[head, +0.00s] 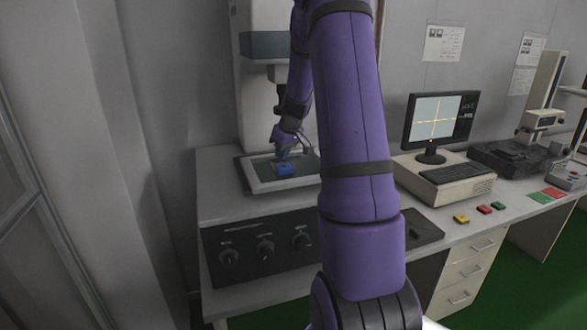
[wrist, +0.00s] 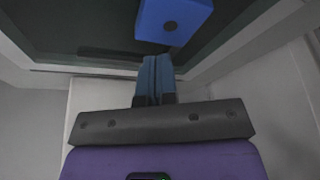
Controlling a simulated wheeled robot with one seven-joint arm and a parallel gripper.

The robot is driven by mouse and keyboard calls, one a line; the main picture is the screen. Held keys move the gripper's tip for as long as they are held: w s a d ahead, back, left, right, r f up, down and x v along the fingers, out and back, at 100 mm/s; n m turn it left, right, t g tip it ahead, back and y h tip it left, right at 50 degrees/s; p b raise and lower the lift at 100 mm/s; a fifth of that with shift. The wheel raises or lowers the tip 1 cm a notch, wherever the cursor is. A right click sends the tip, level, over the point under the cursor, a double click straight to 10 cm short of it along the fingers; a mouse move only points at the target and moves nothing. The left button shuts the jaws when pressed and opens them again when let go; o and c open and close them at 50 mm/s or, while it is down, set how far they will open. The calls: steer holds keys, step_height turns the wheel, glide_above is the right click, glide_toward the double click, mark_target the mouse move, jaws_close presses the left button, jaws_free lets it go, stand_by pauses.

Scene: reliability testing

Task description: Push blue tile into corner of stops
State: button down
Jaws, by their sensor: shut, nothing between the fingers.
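The blue tile (head: 285,169) lies on the dark plate inside a light raised frame (head: 262,189), under the testing machine. In the wrist view the blue tile (wrist: 174,20) is at the top centre, with a dark round spot on its face. My gripper (head: 281,154) is shut and empty, low over the plate just behind the tile in the head view. In the wrist view my gripper's fingertips (wrist: 156,62) are together, close to the tile's near edge; I cannot tell whether they touch it. The frame's corner shows nearby in the wrist view. I cannot make out separate stops.
The machine's column (head: 262,105) stands behind the plate, and its head hangs above. A knob panel (head: 262,251) is on the front. To the right are a monitor (head: 439,119), a keyboard (head: 457,172) and small coloured blocks (head: 484,208). My arm hides part of the bench.

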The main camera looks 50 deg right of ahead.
mark_target(285, 168)
steer(key=shift+s+a, duration=0.7)
steer(key=shift+s, duration=0.5)
steer(key=shift+s+a, duration=0.75)
steer(key=shift+s, duration=0.4)
steer(key=shift+s+a, duration=0.7)
steer(key=shift+s, duration=0.5)
steer(key=shift+f, duration=1.4)
steer(key=shift+r, duration=0.15)
steer(key=shift+w+d, duration=0.1)
steer(key=shift+w, duration=0.05)
steer(key=shift+w+d, duration=0.45)
steer(key=shift+w, duration=0.25)
steer(key=shift+w+d, duration=0.4)
steer(key=shift+w, duration=0.3)
steer(key=shift+w, duration=0.1)
